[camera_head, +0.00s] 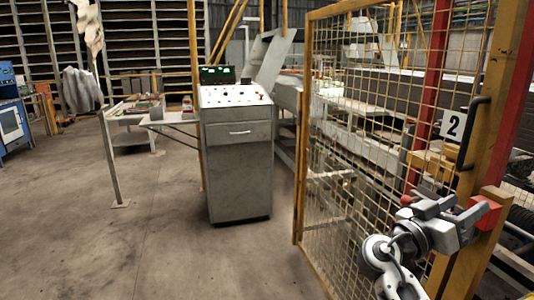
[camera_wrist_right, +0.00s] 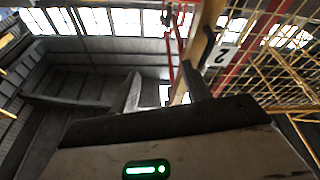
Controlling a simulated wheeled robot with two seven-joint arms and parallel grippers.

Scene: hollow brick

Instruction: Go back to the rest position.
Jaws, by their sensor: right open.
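My right gripper (camera_head: 458,212) is at the lower right of the head view, in front of the yellow mesh gate and its post. Its fingers are apart. In the right wrist view the two fingers (camera_wrist_right: 163,82) stand apart with nothing held between them; a yellow post shows beyond the gap. In the head view the gripper appears close to a red block (camera_head: 483,213) on the post; whether they touch I cannot tell. My left gripper is in neither view.
The yellow mesh gate (camera_head: 345,215) stands on the right, with a dark handle (camera_head: 473,132) and a "2" sign (camera_head: 453,125). A grey control cabinet (camera_head: 238,170) stands at centre. A thin metal post (camera_head: 110,160) stands to the left. The concrete floor (camera_head: 120,250) at lower left is clear.

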